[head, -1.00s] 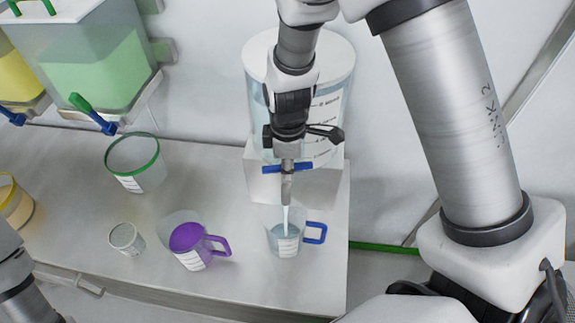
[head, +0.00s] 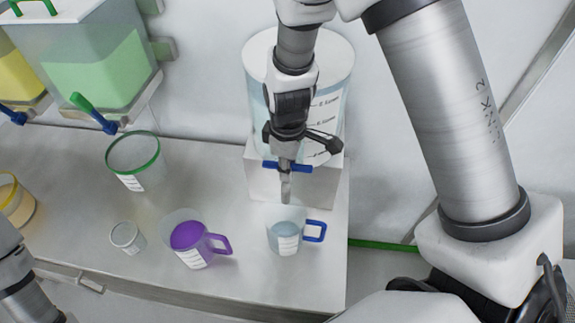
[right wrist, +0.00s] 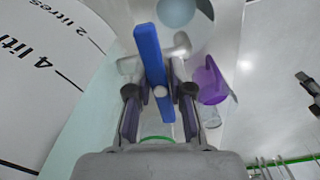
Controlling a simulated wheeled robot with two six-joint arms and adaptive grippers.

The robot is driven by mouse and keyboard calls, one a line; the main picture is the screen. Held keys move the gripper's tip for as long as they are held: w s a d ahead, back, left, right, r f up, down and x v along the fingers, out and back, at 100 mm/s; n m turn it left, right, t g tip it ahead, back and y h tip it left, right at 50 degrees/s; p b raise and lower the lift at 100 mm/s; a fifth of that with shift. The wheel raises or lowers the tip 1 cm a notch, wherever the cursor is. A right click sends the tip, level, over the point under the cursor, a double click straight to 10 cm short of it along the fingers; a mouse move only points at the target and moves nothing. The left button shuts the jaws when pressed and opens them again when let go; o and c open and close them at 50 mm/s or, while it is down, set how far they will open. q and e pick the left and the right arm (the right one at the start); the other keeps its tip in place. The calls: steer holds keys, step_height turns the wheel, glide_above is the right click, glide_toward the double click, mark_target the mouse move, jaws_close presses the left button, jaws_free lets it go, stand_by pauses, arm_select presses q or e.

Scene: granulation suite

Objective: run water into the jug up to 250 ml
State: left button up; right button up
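The clear jug with a blue handle (head: 284,231) stands upright on the bench below the tap (head: 285,188) of the clear water tank (head: 335,100). Pale blue water shows inside it; I cannot read the level on its white label. No stream falls from the tap. My right gripper (head: 286,152) is at the tap's blue lever (head: 301,168). In the right wrist view the lever (right wrist: 149,58) lies between the two spread fingers (right wrist: 159,108), with gaps at both sides. The jug's rim (right wrist: 207,42) shows beyond it.
A jug with purple contents (head: 190,237) and a small white-labelled cup (head: 126,236) stand left of the blue-handled jug. A green-rimmed jug (head: 136,158) stands farther back, under the green tank (head: 95,65). The bench's right edge is close to the blue handle.

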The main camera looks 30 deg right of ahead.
steer(key=o, duration=0.4)
steer(key=shift+c, duration=0.2)
step_height(320, 180, up, 12)
stand_by(0.5)
